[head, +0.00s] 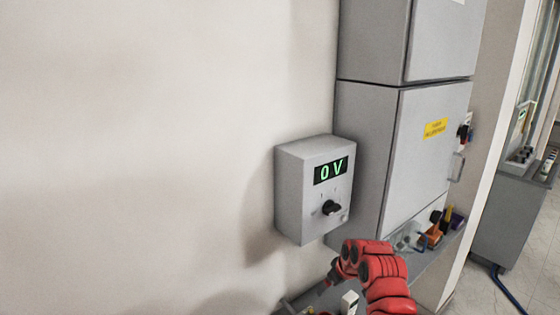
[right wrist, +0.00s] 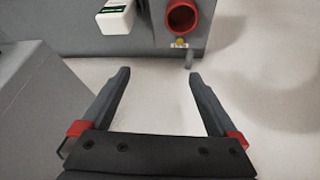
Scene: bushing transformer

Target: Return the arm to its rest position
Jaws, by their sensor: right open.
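My right arm shows as red links at the lower right of the head view, below the control box. Its gripper (head: 330,282) points down and left there, small and partly hidden. In the right wrist view my right gripper (right wrist: 160,75) has its two dark fingers spread wide with nothing between them. The grey control box (head: 314,190) on the wall reads "0 V" in green and has a black knob (head: 332,208). The gripper is below the box and apart from it. My left gripper is not in view.
A tall grey cabinet (head: 430,150) with a yellow label (head: 435,128) stands right of the box. Tools (head: 447,220) lie on a shelf below it. In the right wrist view a red round socket (right wrist: 182,17) and a white block (right wrist: 116,16) are beyond the fingers. The left wall is bare.

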